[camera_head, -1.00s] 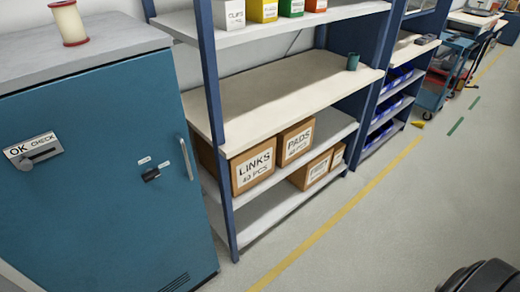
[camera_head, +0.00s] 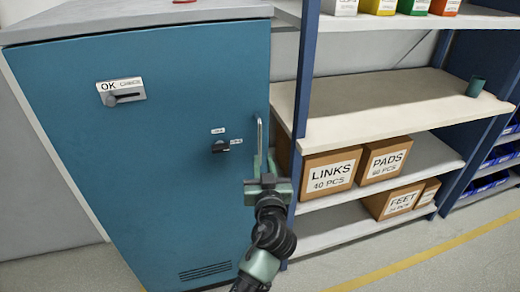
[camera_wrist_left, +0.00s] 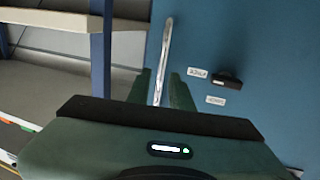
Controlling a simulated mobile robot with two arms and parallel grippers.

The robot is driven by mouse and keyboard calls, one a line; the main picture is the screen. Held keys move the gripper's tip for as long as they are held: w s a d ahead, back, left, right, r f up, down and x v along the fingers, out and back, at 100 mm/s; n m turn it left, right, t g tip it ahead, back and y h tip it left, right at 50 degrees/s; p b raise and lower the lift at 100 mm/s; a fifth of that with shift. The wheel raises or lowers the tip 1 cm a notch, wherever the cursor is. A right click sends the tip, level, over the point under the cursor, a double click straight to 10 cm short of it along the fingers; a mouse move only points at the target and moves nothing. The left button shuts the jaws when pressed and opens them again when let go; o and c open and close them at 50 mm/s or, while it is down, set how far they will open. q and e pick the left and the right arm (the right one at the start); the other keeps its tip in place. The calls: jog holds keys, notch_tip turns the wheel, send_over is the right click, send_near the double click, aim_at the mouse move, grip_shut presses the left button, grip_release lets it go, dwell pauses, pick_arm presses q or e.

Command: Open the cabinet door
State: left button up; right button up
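The blue cabinet door (camera_head: 150,190) is closed and fills the left of the head view; it also shows at the right of the wrist view (camera_wrist_left: 260,45). Its upright metal handle (camera_head: 260,132) is near the door's right edge. My left gripper (camera_head: 263,165) is at the handle's lower part. In the wrist view the handle (camera_wrist_left: 164,50) runs between the two spread fingers, with a gap on each side; I cannot tell how deep it sits between them. A small black knob (camera_head: 220,146) with two labels is left of the handle. My right gripper is not in view.
An "OK / CHECK" plate with a lever (camera_head: 122,98) is high on the door. Beside the cabinet stands a shelf with a blue post (camera_head: 304,75) and cardboard boxes (camera_head: 331,172). A green cup (camera_head: 475,87) is on it. The floor (camera_head: 450,268) in front is clear.

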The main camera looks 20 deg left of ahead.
aim_at(260, 145)
pick_arm(q)
jog(key=shift+w+a+r+p, duration=0.35)
jog(key=shift+w+r, duration=0.25)
jog(key=shift+r, duration=0.25)
jog(key=p+x, duration=0.1)
jog(key=x, duration=0.4)
jog(key=shift+w+a+f, duration=0.1)
jog(key=shift+w+a, duration=0.05)
jog(key=shift+w+a+f, duration=0.1)
jog(key=shift+w+a, duration=0.15)
jog(key=shift+w, duration=0.25)
grip_shut()
